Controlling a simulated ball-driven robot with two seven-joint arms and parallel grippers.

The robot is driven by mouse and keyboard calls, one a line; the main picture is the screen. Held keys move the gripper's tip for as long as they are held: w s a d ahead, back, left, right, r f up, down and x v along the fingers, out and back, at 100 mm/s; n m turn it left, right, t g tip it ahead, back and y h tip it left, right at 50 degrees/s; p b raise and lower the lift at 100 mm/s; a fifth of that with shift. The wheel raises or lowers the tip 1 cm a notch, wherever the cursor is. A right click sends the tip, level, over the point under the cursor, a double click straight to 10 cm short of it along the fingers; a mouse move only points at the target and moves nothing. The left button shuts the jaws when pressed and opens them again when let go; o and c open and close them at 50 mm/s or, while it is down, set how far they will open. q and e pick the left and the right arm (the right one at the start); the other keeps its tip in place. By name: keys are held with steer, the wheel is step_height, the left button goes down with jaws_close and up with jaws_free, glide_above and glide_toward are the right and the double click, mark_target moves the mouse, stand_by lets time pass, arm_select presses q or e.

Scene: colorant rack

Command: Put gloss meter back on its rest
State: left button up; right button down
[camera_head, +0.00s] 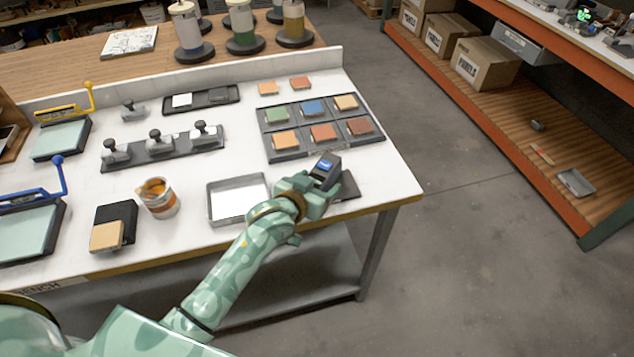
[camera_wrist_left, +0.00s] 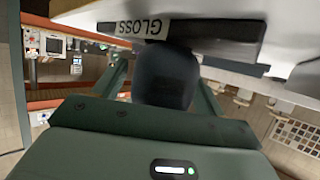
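The gloss meter (camera_head: 326,168) is a dark block with a blue screen, near the table's right front corner. My left gripper (camera_head: 318,187) is around it; in the left wrist view the dark meter body (camera_wrist_left: 165,78) sits between the two fingers, which are shut on it. The rest (camera_head: 348,186) is a dark flat pad at the table edge, partly hidden by the gripper and meter. Its label reading GLOSS shows on the rest's edge in the left wrist view (camera_wrist_left: 205,30). The meter is over or beside the rest's left part; I cannot tell whether they touch. My right gripper is out of view.
A shallow metal tray (camera_head: 213,217) lies just left of my gripper. A dark tray of coloured tiles (camera_head: 288,154) is behind it. The floor beyond the right edge is open.

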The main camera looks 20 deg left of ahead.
arm_select(q)
steer(key=shift+s+r, duration=0.3)
steer(key=shift+s, duration=0.05)
steer(key=p+v, duration=0.3)
steer(key=v, duration=0.8)
steer(key=shift+s, duration=0.1)
